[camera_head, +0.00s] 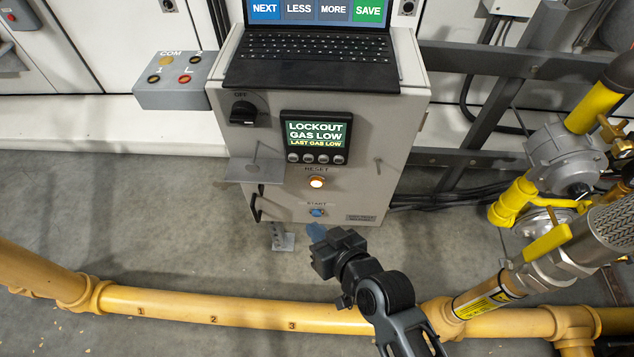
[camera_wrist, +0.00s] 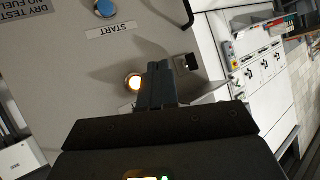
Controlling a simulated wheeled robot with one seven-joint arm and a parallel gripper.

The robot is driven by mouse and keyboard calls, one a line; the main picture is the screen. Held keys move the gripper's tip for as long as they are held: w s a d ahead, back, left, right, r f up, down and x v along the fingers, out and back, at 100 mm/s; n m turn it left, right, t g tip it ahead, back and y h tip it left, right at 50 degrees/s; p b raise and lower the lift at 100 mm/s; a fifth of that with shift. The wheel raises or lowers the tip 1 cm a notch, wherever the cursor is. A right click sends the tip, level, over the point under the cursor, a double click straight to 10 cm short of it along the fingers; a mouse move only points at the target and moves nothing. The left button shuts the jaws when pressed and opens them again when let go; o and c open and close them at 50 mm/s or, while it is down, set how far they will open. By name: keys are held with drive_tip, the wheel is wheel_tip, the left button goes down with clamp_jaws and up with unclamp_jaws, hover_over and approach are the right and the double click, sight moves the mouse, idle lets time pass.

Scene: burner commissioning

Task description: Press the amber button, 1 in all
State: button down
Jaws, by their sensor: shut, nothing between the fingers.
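The amber button (camera_head: 317,182) sits under the RESET label on the front of the grey control cabinet (camera_head: 365,195). It glows with a bright centre. In the wrist view the amber button (camera_wrist: 133,83) shows just left of my fingertips. My gripper (camera_head: 314,229) is shut and empty, with its bluish fingers pointing toward the cabinet front. In the head view the fingertips appear below the blue START button (camera_head: 317,212). In the wrist view my gripper (camera_wrist: 159,66) partly covers the panel beside the amber button. I see no contact with the button.
The cabinet display (camera_head: 316,133) reads LOCKOUT GAS LOW. A small shelf (camera_head: 254,171) and a black OFF knob (camera_head: 243,112) stick out at the cabinet's left. A laptop (camera_head: 312,60) rests on top. A yellow pipe (camera_head: 240,307) crosses the foreground, with valves at right.

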drive_tip(key=w+b, duration=0.3)
drive_tip(key=w, duration=0.5)
drive_tip(key=shift+d, duration=0.15)
drive_tip(key=shift+w, duration=0.2)
idle(1.8)
drive_tip(key=shift+w, duration=0.25)
drive_tip(key=shift+w+b, duration=0.5)
idle(0.7)
drive_tip(key=shift+s, duration=0.1)
drive_tip(key=shift+s+p, duration=0.45)
drive_tip(key=shift+s, duration=0.35)
drive_tip(key=shift+s+p, duration=1.1)
drive_tip(key=shift+s, duration=1.45)
